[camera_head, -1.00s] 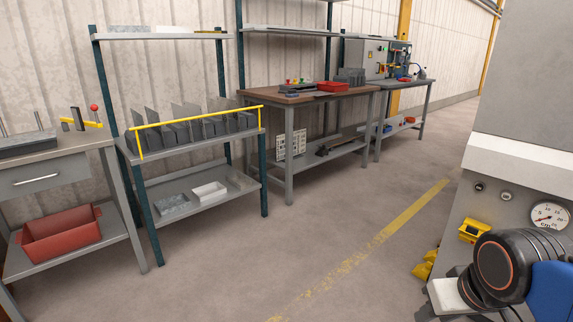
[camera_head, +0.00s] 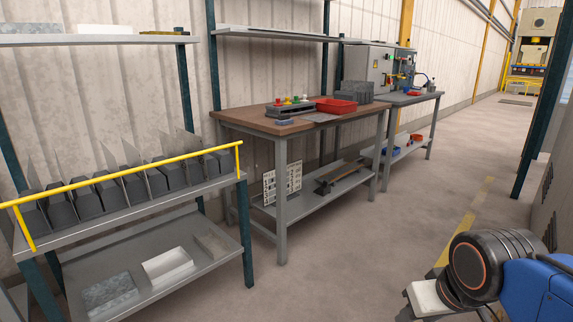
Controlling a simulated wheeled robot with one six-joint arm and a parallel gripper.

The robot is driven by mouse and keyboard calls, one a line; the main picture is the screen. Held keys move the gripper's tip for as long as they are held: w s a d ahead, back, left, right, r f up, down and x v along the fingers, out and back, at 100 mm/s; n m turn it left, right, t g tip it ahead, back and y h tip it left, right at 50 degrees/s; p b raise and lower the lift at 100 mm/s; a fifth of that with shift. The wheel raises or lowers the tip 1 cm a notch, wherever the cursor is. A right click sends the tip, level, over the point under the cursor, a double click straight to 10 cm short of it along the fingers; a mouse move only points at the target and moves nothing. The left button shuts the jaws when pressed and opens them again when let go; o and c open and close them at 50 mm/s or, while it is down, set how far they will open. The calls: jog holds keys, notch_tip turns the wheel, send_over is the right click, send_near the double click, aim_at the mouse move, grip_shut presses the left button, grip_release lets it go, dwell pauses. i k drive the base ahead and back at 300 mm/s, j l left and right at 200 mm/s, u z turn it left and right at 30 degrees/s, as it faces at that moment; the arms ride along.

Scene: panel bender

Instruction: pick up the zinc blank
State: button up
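A mottled grey, zinc-looking flat piece (camera_head: 112,293) lies on the lower shelf of the rack at the left, near its front edge. It appears to be the zinc blank. My wrist shows at the lower right, with a pale end part that may belong to my gripper (camera_head: 428,302). It is far to the right of the rack and touches nothing there. The fingertips are not visible, so I cannot tell whether they are open or shut.
The rack's upper shelf (camera_head: 60,247) holds a row of dark tools behind a yellow rail (camera_head: 130,177). A wooden-topped workbench (camera_head: 250,120) with a red tray (camera_head: 336,106) stands beyond. Open floor (camera_head: 350,265) lies in front. A dark green post (camera_head: 543,110) stands at the right.

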aim_at(321, 117)
jog(key=i+z, duration=0.1)
jog(key=i, duration=0.55)
jog(key=i+j, duration=0.15)
jog(key=i, duration=0.5)
jog(key=l+z, duration=0.05)
